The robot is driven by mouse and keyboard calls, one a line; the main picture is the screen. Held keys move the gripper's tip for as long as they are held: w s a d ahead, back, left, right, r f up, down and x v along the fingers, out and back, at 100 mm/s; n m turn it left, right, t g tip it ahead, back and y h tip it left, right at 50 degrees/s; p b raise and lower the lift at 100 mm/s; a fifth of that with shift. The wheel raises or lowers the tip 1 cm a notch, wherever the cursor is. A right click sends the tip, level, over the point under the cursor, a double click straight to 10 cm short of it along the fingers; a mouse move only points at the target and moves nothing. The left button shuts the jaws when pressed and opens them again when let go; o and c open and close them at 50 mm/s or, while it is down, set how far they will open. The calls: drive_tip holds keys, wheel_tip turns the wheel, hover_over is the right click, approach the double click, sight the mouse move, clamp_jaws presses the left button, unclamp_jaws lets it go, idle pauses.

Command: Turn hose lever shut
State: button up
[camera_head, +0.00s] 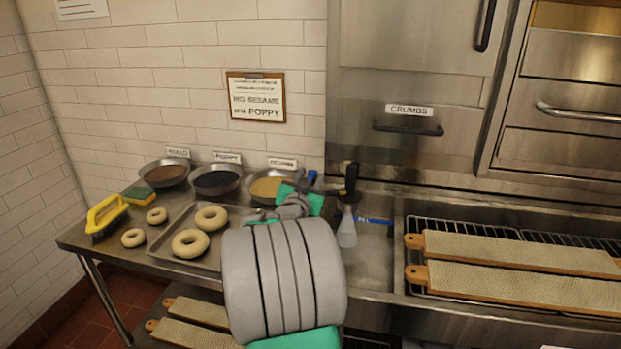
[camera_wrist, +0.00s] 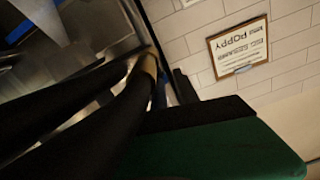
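My gripper (camera_head: 340,190) is over the back of the steel counter, right of the yellow-filled bowl. Its dark fingers overlap a black upright piece above a pale cone-shaped body (camera_head: 347,232), and I cannot tell where one ends. In the wrist view, my gripper's two long black fingers (camera_wrist: 143,75) run close together toward a small tan piece (camera_wrist: 151,62) at their tips. Whether they touch or grip it is unclear. A blue handle-like bar (camera_head: 375,220) lies right of the cone-shaped body. I cannot make out for certain which part is the hose lever.
Bowls, including a dark-filled bowl (camera_head: 217,180), stand along the wall. A bagel tray (camera_head: 170,243) and a yellow brush (camera_head: 106,214) are at left. Boards, one the near board (camera_head: 510,292), lie on racks at right. A clipboard sign (camera_head: 256,97) hangs behind; the CRUMBS drawer handle (camera_head: 408,128) juts out.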

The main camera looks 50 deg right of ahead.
clamp_jaws()
idle(1.4)
